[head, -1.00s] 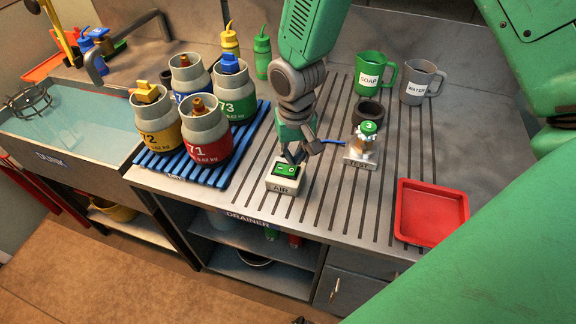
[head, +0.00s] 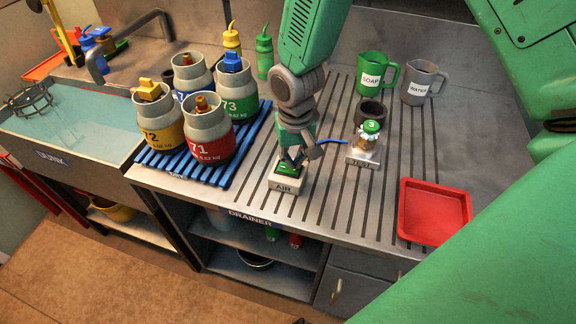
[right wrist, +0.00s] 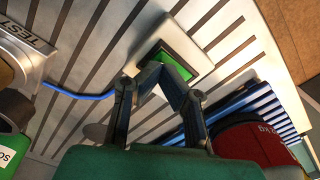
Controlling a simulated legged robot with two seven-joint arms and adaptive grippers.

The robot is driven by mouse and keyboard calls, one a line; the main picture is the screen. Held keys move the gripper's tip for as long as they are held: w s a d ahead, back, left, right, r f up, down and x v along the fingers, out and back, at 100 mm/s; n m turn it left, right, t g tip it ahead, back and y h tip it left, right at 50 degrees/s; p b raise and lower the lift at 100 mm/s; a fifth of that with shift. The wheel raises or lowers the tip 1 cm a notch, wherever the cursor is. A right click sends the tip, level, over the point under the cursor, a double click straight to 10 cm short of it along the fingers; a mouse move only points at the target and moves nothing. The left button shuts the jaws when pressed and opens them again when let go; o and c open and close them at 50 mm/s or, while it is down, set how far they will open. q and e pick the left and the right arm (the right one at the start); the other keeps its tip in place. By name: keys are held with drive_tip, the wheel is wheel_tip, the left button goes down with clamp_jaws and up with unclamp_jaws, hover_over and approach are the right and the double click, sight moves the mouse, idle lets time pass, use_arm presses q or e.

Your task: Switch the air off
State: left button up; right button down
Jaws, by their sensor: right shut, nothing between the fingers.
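The AIR switch is a pale block (head: 284,187) with a green rocker on top, standing on the grooved drainer. My right gripper (head: 289,165) is shut and empty, pointing down at the rocker and covering part of it. In the right wrist view the shut fingertips (right wrist: 166,68) overlap the green rocker (right wrist: 182,50) inside its pale housing (right wrist: 203,62). I cannot tell for certain whether they touch it or which way the rocker is tipped. My left gripper is not in view.
Several gas cylinders (head: 208,143) stand on a blue rack (head: 185,172) left of the switch. The TEST stand (head: 362,157), with a blue hose, is to the right. A red tray (head: 435,212), a green mug (head: 374,75) and a grey mug (head: 420,82) are farther right.

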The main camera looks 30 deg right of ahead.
drive_tip(key=shift+a+f, duration=0.15)
drive_tip(key=shift+a, duration=0.15)
drive_tip(key=shift+d+f, duration=0.45)
drive_tip(key=shift+d, duration=0.2)
drive_tip(key=shift+a+r, duration=0.35)
drive_tip(key=shift+a+r+p, duration=0.15)
drive_tip(key=shift+r+p, duration=0.6)
drive_tip(key=shift+r, duration=0.05)
drive_tip(key=shift+r+p, duration=0.65)
drive_tip(key=shift+d+r+p, duration=0.2)
drive_tip(key=shift+r+p, duration=0.45)
drive_tip(key=shift+d+r+p, duration=0.2)
drive_tip(key=shift+r+p, duration=0.7)
drive_tip(key=shift+a+r, duration=0.2)
drive_tip(key=shift+r, duration=0.1)
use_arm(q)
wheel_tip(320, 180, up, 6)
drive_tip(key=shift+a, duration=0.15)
